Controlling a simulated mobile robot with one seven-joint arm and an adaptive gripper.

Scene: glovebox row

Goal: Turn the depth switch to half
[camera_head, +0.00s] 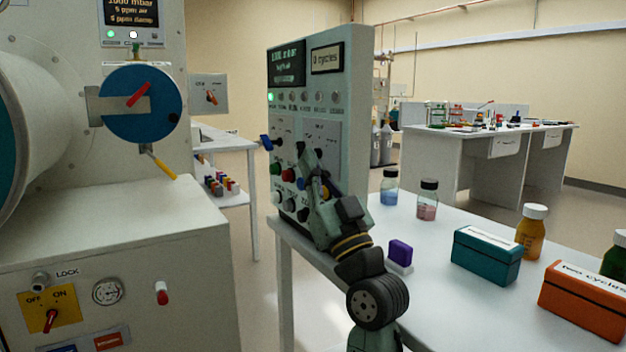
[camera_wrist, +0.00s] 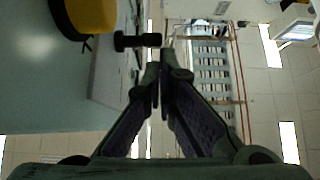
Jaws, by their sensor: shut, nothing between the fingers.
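The upright grey-green control panel (camera_head: 350,85) stands at the left end of the white table and carries knobs, switches and buttons. Its labels are too small to read, so I cannot tell which control is the depth switch. A blue-handled switch (camera_head: 267,142) sticks out at its left, and a red knob (camera_head: 288,175) sits lower. My gripper (camera_head: 306,156) is in front of the panel and hides part of its controls. In the wrist view my gripper (camera_wrist: 160,77) is shut and empty. A dark lever (camera_wrist: 138,41) shows just beyond the fingertips, apparently apart from them, near a yellow knob (camera_wrist: 92,14).
A purple block (camera_head: 400,251), two small bottles (camera_head: 428,200), a teal box (camera_head: 486,255), an amber bottle (camera_head: 531,230) and an orange box (camera_head: 588,298) stand on the table (camera_head: 440,310). A large glovebox unit (camera_head: 110,235) is at the left, with a floor gap between.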

